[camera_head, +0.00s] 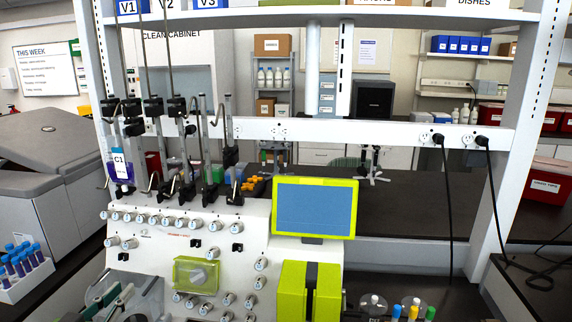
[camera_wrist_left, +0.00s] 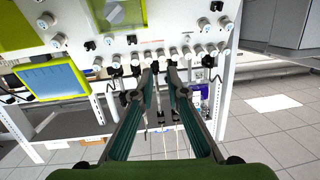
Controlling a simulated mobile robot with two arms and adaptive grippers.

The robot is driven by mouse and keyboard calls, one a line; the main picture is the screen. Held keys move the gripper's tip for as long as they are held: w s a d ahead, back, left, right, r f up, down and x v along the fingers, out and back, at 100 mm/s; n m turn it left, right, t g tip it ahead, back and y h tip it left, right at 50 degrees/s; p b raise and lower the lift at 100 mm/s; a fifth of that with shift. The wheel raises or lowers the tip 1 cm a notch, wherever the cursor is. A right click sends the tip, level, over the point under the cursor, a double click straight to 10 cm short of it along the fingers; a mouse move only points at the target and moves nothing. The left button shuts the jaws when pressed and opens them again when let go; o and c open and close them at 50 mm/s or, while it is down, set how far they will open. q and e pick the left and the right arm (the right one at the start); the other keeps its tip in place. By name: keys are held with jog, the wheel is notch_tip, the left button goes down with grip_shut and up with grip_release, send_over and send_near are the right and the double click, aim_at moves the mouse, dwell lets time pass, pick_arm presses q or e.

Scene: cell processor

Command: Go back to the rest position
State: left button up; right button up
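My left gripper (camera_head: 122,298) is low at the left in the head view, in front of the white cell processor (camera_head: 228,250) with its many knobs. In the left wrist view the two green-padded fingers of this gripper (camera_wrist_left: 160,75) stand apart with nothing between them. They point toward the row of knobs on the processor panel (camera_wrist_left: 165,20), which appears upside down there. A bag labelled C1 (camera_head: 121,168) hangs on the left of the processor's rack. My right gripper is not in view.
A lime-framed screen (camera_head: 314,208) and a lime block (camera_head: 292,290) are on the processor. A rack of blue-capped tubes (camera_head: 25,270) stands at far left. Colour-capped tubes (camera_head: 412,310) are at the bottom right. The dark bench (camera_head: 410,200) behind is mostly clear.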

pick_arm(q)
jog(key=s+d+f+g+y, duration=0.1)
jog(key=s+d+f+g, duration=0.25)
jog(key=s+f, duration=0.45)
jog(key=s+d+f+g+y, duration=0.15)
jog(key=s+f+g, duration=0.35)
jog(key=f, duration=0.5)
jog(key=s+d+f+m+g+h, duration=0.1)
jog(key=s+d+f+g, duration=0.15)
jog(key=s+d, duration=0.4)
jog(key=s+d+f+g+h, duration=0.1)
jog(key=s+d+f+g, duration=0.2)
jog(key=s, duration=0.6)
notch_tip(320, 180, down, 31)
jog(key=s+b, duration=0.2)
jog(key=b, duration=0.1)
jog(key=s+a+f+g+b, duration=0.1)
jog(key=s+a+f+b, duration=0.2)
jog(key=s+f, duration=1.4)
jog(key=shift+f+m, duration=0.3)
jog(key=shift+f, duration=0.6)
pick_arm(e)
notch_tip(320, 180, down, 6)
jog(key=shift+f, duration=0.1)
